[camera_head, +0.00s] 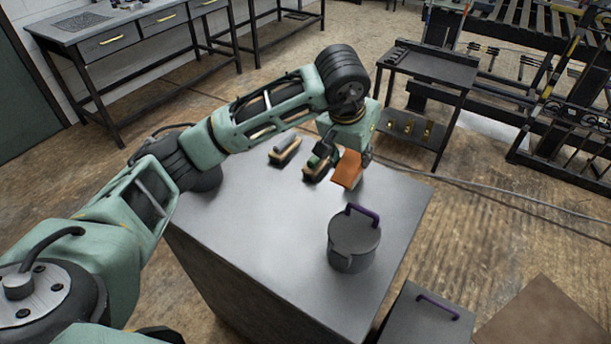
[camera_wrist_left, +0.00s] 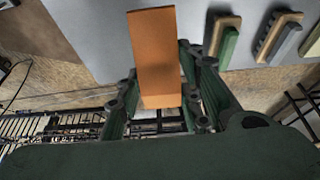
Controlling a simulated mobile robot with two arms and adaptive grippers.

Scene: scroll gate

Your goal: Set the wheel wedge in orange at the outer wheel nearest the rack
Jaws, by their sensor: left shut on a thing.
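The orange wheel wedge (camera_head: 347,169) is held by my left gripper (camera_head: 346,157) above the far right part of the grey table. In the left wrist view the wedge (camera_wrist_left: 156,58) stands between the two dark green fingers (camera_wrist_left: 157,100), which are shut on it. Whether the wedge touches the tabletop cannot be told. My right gripper is not in view. The rack (camera_head: 570,90) with black bars and rollers stands at the upper right; I cannot make out which wheel is the outer one.
Brushes or blocks with wooden parts (camera_head: 285,150) lie on the grey table (camera_head: 250,235) beside the gripper. A grey lidded pot (camera_head: 354,240) with a purple handle stands near its right edge. A small dark side table (camera_head: 435,68) stands beyond. A cable crosses the wooden floor.

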